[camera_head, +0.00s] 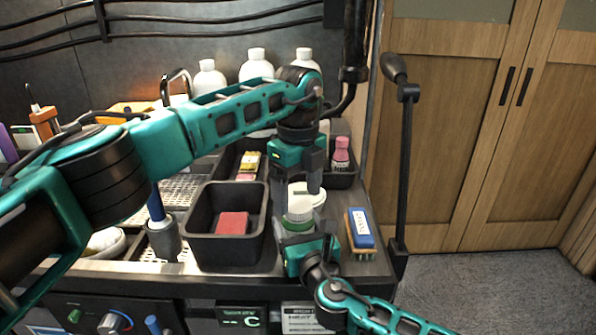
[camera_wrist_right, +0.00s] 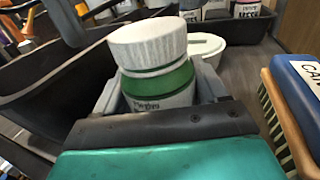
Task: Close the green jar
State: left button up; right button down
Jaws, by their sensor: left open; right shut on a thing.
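The green jar (camera_head: 298,216) stands near the counter's front edge, a white jar with a green band in the right wrist view (camera_wrist_right: 160,82). A white ribbed lid (camera_wrist_right: 147,43) sits on its top, looking about level; I cannot tell how tightly it is seated. My right gripper (camera_head: 303,232) is shut around the jar's body; its fingers are partly hidden in the right wrist view. My left gripper (camera_head: 298,186) points down just above the lid, open, with its fingers apart. I cannot tell whether its fingertips touch the lid.
A white tub (camera_head: 318,197) stands right behind the jar. A black bin (camera_head: 205,250) with a red block (camera_head: 232,223) is to the left. A blue-topped brush (camera_head: 359,230) lies to the right. A pink bottle (camera_head: 341,156) and white bottles (camera_head: 256,68) stand behind.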

pick_arm(q)
jog(key=shift+f, duration=1.05)
jog(key=c, duration=1.1)
jog(key=m, duration=0.6)
jog(key=shift+m, duration=0.3)
jog(key=m, duration=0.5)
jog(key=shift+m, duration=0.3)
jog(key=m, duration=0.5)
jog(key=shift+m, duration=0.3)
jog(key=m, duration=0.6)
jog(key=shift+m, duration=0.3)
jog(key=o, duration=1.3)
jog(key=shift+c, duration=0.2)
